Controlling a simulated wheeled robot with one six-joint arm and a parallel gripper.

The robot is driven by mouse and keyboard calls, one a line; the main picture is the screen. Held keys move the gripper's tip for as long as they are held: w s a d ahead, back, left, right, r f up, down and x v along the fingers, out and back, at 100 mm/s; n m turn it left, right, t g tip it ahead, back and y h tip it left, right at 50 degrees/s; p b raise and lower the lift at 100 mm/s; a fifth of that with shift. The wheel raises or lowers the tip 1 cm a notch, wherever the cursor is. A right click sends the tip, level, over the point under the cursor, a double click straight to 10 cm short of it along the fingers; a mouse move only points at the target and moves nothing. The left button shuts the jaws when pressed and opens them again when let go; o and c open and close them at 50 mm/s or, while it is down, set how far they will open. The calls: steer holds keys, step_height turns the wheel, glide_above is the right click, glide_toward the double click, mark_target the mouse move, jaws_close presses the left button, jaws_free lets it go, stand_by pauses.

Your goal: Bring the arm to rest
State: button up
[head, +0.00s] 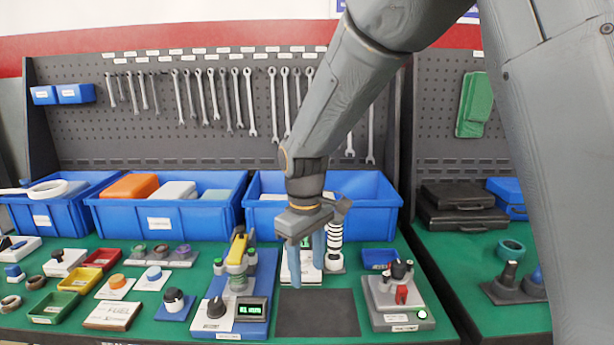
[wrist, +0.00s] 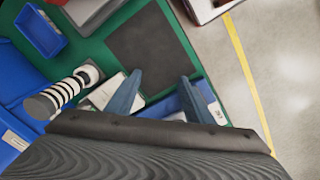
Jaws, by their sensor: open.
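My arm reaches down from the upper right in the head view, over the green workbench (head: 260,325). My gripper (head: 307,262) points down with its two blue fingers apart and nothing between them. It hangs above the back edge of a dark square mat (head: 317,312), in front of a white device with a small green display (head: 305,243). In the wrist view, my gripper (wrist: 158,92) shows both fingers spread, with the dark mat (wrist: 150,45) beyond them.
A black-and-white striped cylinder (head: 334,240) stands close right of my gripper. A blue test unit with a yellow clamp (head: 236,255) is to the left, and a grey unit with a red part (head: 399,300) to the right. Blue bins (head: 375,212) line the back. The dark mat is bare.

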steer(key=s+d+f+m, duration=0.2)
steer(key=s+d+m, duration=0.2)
steer(key=s+d, duration=0.3)
steer(key=s+d+f+m, duration=0.1)
steer(key=s+d+m, duration=0.4)
steer(key=s+d, duration=0.3)
steer(key=d, duration=0.3)
steer(key=shift+d+f, duration=0.3)
steer(key=shift+f, duration=0.1)
